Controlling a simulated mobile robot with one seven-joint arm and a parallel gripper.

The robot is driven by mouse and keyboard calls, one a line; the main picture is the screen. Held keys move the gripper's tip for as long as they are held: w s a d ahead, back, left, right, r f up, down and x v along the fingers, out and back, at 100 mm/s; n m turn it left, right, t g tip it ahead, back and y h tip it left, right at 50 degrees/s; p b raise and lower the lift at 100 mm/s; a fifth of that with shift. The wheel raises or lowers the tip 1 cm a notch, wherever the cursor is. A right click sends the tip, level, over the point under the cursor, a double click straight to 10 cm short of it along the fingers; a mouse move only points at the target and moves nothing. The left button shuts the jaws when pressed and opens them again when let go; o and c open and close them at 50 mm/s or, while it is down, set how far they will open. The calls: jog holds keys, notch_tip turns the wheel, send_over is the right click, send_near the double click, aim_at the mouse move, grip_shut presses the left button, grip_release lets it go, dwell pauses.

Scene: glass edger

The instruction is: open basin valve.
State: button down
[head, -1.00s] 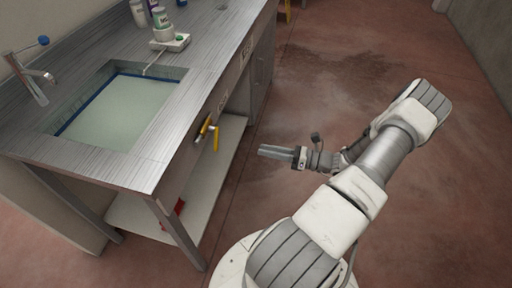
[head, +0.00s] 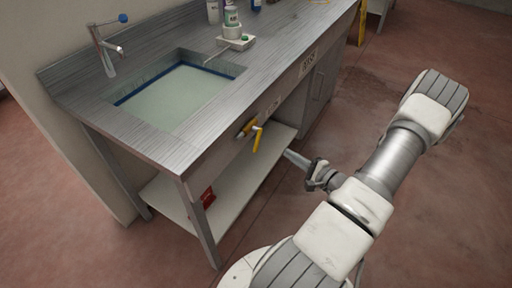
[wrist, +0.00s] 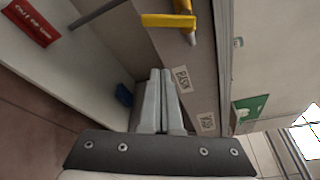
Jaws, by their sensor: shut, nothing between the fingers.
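The basin (head: 175,97) is a rectangular sink with pale greenish water in a steel counter. A yellow valve (head: 257,140) with a hanging lever is on the counter's front panel, below the basin. In the wrist view the yellow valve (wrist: 168,20) is at the top, its lever lying across the picture beside a yellow and silver piece. My gripper (head: 287,153) is shut and empty, just right of the valve and apart from it. In the wrist view the gripper (wrist: 160,73) points toward the panel below the lever. A label reading BASIN (wrist: 182,78) is right of the fingers.
A blue object (wrist: 124,95) is left of the fingers. A faucet (head: 107,45) and bottles stand on the counter.

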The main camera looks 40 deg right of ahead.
aim_at(258, 140)
jog(key=w+a+b, duration=0.1)
jog(key=w+a, duration=0.3)
jog(key=w, duration=0.4)
jog(key=shift+w+a+n, duration=0.15)
jog(key=shift+w+n, duration=0.1)
jog(key=shift+n, duration=0.05)
jog(key=shift+r, duration=0.15)
jog(key=shift+s+a+r+m+g+p, duration=0.15)
jog(key=shift+s+a+m+g+p, duration=0.15)
jog(key=shift+a+m+p, duration=0.4)
jog(key=shift+d, duration=0.15)
